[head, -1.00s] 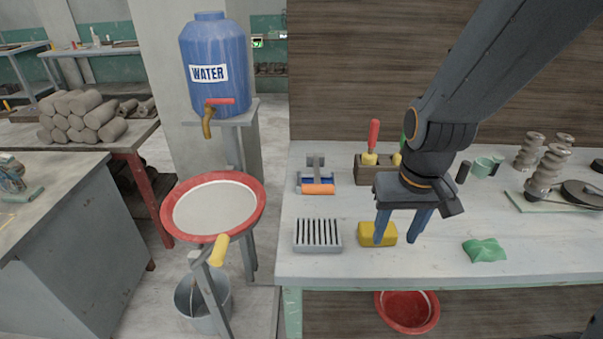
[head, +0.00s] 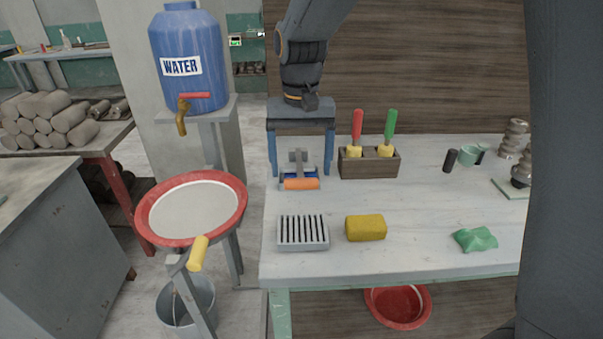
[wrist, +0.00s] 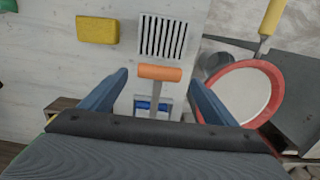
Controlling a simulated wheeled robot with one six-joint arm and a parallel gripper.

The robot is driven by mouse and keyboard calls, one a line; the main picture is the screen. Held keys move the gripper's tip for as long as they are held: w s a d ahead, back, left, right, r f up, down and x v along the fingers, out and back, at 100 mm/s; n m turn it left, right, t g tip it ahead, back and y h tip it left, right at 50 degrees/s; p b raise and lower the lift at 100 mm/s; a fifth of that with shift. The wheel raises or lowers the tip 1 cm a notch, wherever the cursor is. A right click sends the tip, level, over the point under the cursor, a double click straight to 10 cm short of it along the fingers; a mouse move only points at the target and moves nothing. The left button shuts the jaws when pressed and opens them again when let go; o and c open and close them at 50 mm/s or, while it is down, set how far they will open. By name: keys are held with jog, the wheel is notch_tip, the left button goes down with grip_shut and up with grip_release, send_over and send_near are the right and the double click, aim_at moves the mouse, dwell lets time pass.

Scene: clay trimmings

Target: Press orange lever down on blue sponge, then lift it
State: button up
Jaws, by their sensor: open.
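The orange lever (head: 301,184) has an orange cylindrical handle on a grey arm, on a small stand at the left of the white table. The blue sponge (wrist: 143,106) shows only in part beneath the lever's arm; the rest is hidden. My gripper (head: 300,178) is open and empty, pointing down with one blue finger on each side of the lever. In the wrist view the orange handle (wrist: 159,73) lies between the fingertips, with a gap on both sides. I cannot tell how high the fingertips are above the table.
A grey slotted block (head: 303,232) and a yellow sponge (head: 366,228) lie in front of the lever. A wooden holder (head: 368,165) with red- and green-handled tools stands to its right. A green cloth-like lump (head: 475,239) lies farther right. A red-rimmed basin (head: 240,205) stands left of the table.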

aim_at(301, 179)
jog(key=shift+f, duration=1.65)
